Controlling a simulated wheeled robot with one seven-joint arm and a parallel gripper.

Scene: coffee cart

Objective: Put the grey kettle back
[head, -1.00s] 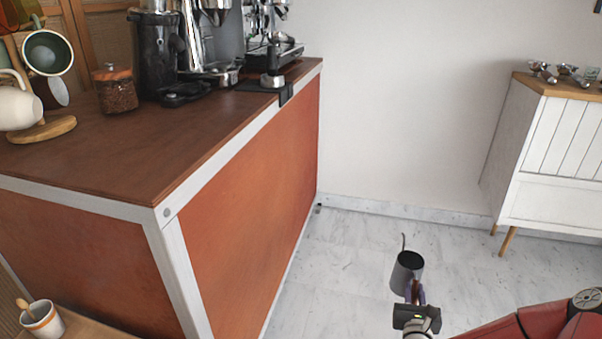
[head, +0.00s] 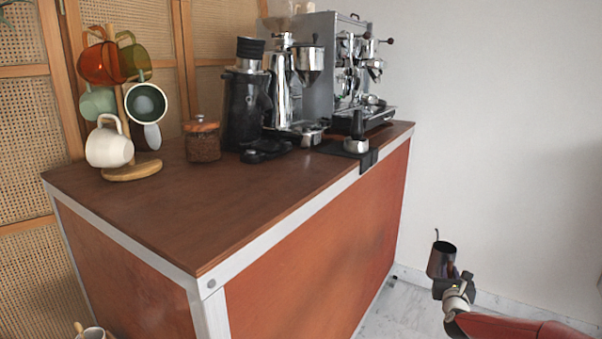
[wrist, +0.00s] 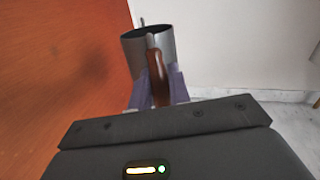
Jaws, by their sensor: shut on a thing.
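The grey kettle (head: 440,260) is held off the floor to the right of the cart, near the white wall, with its spout pointing up and away. In the wrist view the kettle (wrist: 168,50) shows its open dark top and a brown handle (wrist: 157,75). My gripper (wrist: 157,88) is shut on that handle, with one purple-grey finger on each side. In the head view my gripper (head: 450,280) is just below and right of the kettle, and lower than the cart top.
The cart's brown top (head: 230,205) has a clear front area. On it stand a mug tree (head: 130,172), a lidded jar (head: 202,140), a black grinder (head: 246,105), an espresso machine (head: 350,75) and a tamper on a mat (head: 356,146). The orange cart side (wrist: 60,70) is close to the kettle.

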